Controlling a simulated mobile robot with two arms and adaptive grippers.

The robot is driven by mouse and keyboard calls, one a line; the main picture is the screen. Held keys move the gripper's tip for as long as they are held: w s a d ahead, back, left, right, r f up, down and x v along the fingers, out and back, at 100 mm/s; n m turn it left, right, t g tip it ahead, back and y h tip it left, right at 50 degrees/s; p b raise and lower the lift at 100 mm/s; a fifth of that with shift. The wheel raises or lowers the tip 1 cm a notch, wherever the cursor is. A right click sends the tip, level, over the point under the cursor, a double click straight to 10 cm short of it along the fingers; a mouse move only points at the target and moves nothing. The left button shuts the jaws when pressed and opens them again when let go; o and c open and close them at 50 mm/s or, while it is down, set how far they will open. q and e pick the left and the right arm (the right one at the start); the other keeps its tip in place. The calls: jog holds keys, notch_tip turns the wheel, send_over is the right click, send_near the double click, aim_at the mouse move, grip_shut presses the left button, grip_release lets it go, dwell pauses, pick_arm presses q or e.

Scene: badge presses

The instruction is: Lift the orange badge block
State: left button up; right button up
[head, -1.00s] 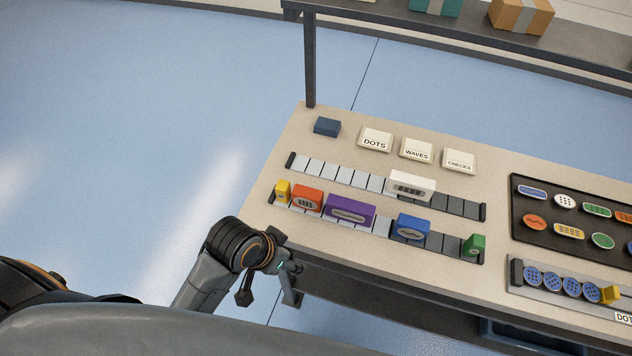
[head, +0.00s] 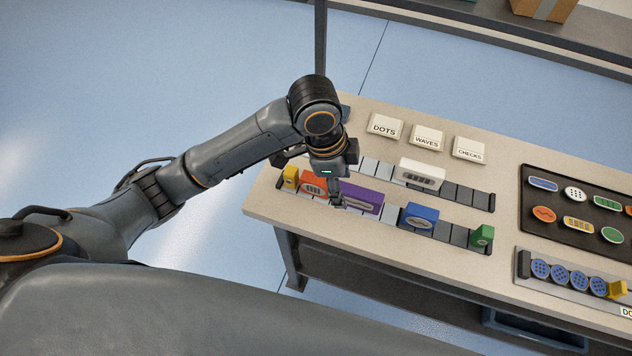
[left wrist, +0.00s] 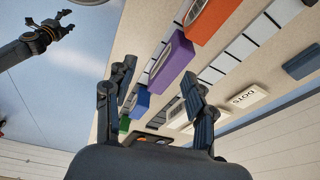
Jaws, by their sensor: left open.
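The orange badge block (head: 313,182) stands in the front rail, between a yellow block (head: 290,178) and a purple block (head: 361,198). It carries a pale label on its front. My left gripper (head: 337,197) is over the front rail, in front of the seam between the orange and purple blocks in the head view. In the left wrist view its fingers (left wrist: 157,76) are apart with nothing between them. There the orange block (left wrist: 212,18) is at the top, beyond the purple block (left wrist: 173,62). My right gripper (left wrist: 52,30) shows small at the upper left of the wrist view.
A blue block (head: 418,216) and a green block (head: 482,236) stand farther right in the front rail. A white block (head: 422,174) sits in the rear rail. Tiles marked DOTS, WAVES and CHECKS lie behind. A dark tray (head: 535,212) with badges is at the right.

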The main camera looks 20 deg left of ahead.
aim_at(317, 183)
pick_arm(q)
jog(key=w+a+r+m+y, duration=0.2)
jog(key=w+a+r, duration=0.2)
jog(key=a+r, duration=0.2)
jog(key=shift+g, duration=0.4)
notch_tip(317, 183, down, 9)
jog(key=shift+d+r+p, duration=0.15)
jog(key=shift+p, duration=0.35)
jog(key=f, duration=0.1)
jog(key=f+p, duration=0.1)
jog(key=f, duration=0.2)
jog(key=shift+s+f+p, duration=0.3)
jog(key=shift+f+p, duration=0.05)
jog(key=shift+f, duration=0.35)
grip_shut()
